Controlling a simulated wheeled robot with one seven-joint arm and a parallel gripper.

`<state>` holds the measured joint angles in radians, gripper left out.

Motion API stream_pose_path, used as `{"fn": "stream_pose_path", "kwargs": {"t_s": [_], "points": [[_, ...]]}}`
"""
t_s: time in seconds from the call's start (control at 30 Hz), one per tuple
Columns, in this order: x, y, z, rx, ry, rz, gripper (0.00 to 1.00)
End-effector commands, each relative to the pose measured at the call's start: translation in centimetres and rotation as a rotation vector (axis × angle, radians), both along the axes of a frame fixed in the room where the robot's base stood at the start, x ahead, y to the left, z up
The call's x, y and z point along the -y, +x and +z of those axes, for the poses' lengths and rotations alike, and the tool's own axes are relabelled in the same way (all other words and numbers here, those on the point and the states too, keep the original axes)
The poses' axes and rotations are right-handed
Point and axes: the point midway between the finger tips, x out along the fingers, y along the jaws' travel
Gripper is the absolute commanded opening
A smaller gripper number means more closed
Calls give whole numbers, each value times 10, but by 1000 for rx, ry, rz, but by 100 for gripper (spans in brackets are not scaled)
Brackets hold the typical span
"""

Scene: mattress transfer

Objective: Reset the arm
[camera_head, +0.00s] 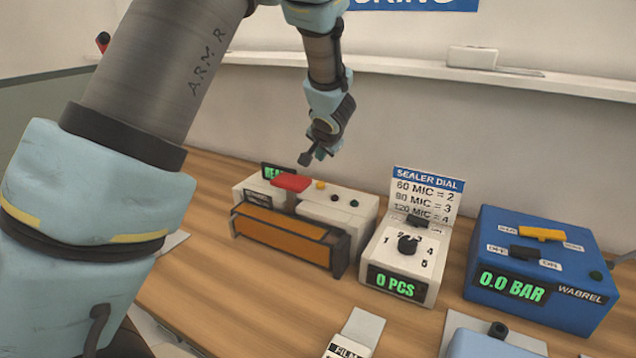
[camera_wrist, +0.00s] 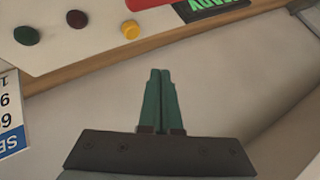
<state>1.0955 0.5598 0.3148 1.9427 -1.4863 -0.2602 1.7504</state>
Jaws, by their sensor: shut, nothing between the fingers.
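My arm, light blue and grey, reaches in from the left of the head view and bends over the table. My gripper (camera_head: 316,155) hangs in the air above the back edge of the sealer machine, in front of the wall. In the wrist view its two green fingers (camera_wrist: 161,98) lie side by side and are shut with nothing between them. The gripper touches nothing that I can see.
Below stand a white sealer (camera_head: 345,215) with an orange front, a dial box (camera_head: 398,252) with a sign behind it, and a blue machine (camera_head: 545,262) reading 0.0 BAR. A shelf (camera_head: 420,66) runs along the wall. Bare wooden table (camera_head: 225,290) lies in front of the sealer.

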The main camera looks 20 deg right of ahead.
Motion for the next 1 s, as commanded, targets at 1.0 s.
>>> {"fn": "stream_pose_path", "kwargs": {"t_s": [1.0], "points": [[-320, -124, -8, -622, -299, 666, 0]]}}
